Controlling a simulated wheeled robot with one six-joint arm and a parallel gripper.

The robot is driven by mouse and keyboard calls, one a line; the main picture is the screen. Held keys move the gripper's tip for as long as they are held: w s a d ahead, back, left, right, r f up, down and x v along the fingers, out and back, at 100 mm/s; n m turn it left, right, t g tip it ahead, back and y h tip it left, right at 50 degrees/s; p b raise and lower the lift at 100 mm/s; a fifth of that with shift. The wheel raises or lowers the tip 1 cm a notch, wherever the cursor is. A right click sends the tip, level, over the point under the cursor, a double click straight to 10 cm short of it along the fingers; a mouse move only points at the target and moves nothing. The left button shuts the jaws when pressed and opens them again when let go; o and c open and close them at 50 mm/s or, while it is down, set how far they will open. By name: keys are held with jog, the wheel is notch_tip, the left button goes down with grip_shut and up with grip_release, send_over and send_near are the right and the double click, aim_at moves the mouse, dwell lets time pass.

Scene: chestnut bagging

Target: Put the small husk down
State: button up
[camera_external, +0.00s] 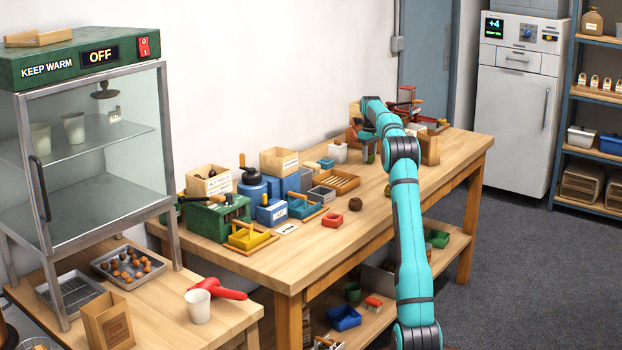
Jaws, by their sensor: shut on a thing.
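My teal arm reaches over the long wooden table, and my gripper (367,147) is at its far part, close to the back wall. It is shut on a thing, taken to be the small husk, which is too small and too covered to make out. A dark brown round thing (355,205), like a husk, lies on the table nearer the camera. A smaller dark piece (388,190) lies beside my arm.
Wooden boxes (430,150) and a red-framed device (408,95) crowd the table's far end. The table's near front (330,250) is clear.

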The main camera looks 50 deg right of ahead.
aim_at(369, 153)
jog(key=shift+f, duration=0.1)
jog(key=o, duration=0.9)
jog(key=shift+o, duration=0.2)
notch_tip(369, 153, up, 12)
jog(key=shift+r, duration=0.2)
